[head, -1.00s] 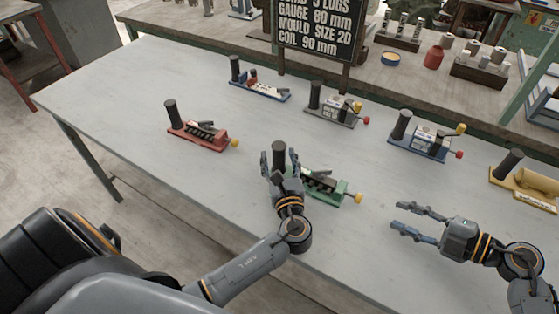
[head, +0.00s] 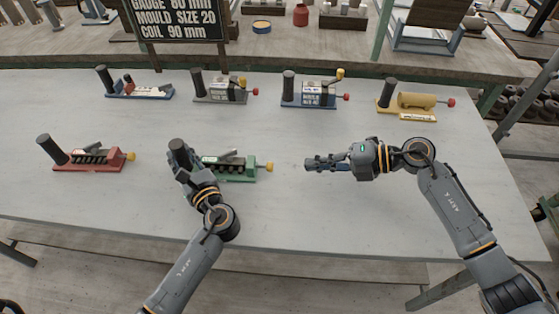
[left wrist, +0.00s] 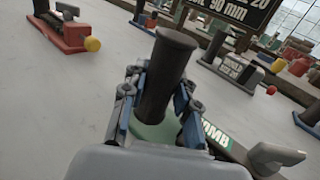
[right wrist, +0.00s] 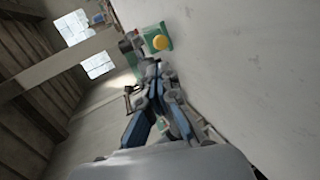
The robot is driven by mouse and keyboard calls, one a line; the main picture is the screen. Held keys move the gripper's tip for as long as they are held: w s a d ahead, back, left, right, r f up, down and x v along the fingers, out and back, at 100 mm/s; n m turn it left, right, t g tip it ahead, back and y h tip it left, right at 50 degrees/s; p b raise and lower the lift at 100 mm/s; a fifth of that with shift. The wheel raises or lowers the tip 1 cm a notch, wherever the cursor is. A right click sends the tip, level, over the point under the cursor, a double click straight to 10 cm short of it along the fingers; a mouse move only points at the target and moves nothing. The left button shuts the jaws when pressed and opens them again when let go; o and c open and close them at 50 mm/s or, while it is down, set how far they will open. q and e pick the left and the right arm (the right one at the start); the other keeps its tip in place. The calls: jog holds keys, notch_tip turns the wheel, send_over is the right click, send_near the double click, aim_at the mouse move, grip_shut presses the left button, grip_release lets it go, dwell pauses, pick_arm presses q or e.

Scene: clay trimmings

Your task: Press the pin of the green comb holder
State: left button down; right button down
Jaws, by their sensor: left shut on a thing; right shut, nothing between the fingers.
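The green comb holder (head: 236,176) stands on the grey table, with a yellow pin (head: 269,167) at its right end. Its dark upright post (left wrist: 166,75) is between the fingers of my left gripper (head: 179,152), which is shut on it. A grey lever shows on top of the holder. My right gripper (head: 312,164) is shut and empty, to the right of the yellow pin, pointing at it with a gap between. In the right wrist view the yellow pin (right wrist: 161,42) and part of the green holder (right wrist: 147,28) show beyond the fingertips.
A similar red holder (head: 95,167) stands to the left. Behind are a blue-and-white one (head: 146,94), a grey one (head: 225,99), a blue one (head: 312,105) and a yellow one (head: 393,113). The table (head: 330,225) is bare in front.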

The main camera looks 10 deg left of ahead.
aim_at(270, 167)
jog(key=n, duration=0.2)
jog(key=r+n, duration=0.1)
jog(key=n, duration=0.1)
jog(key=n+g+h, duration=0.1)
jog(key=n, duration=0.1)
jog(key=shift+w+d+r, duration=0.2)
jog(key=shift+w+r, duration=0.05)
jog(key=shift+w, duration=0.05)
jog(key=d+r+n+h, duration=0.1)
jog(key=n, duration=0.3)
jog(key=w+d+n+h, duration=0.1)
jog(key=n, duration=0.4)
jog(key=d+r+n+h, duration=0.1)
jog(key=n, duration=0.4)
jog(key=shift+w+d+r+g+h, duration=0.2)
jog(key=shift+w+r+g+h, duration=0.05)
jog(key=shift+r+g+h, duration=0.15)
jog(key=x, duration=0.9)
jog(key=shift+a+f, duration=0.2)
jog(key=shift+a, duration=0.05)
jog(key=a, duration=0.3)
jog(key=shift+a+f, duration=0.2)
jog(key=shift+a, duration=0.45)
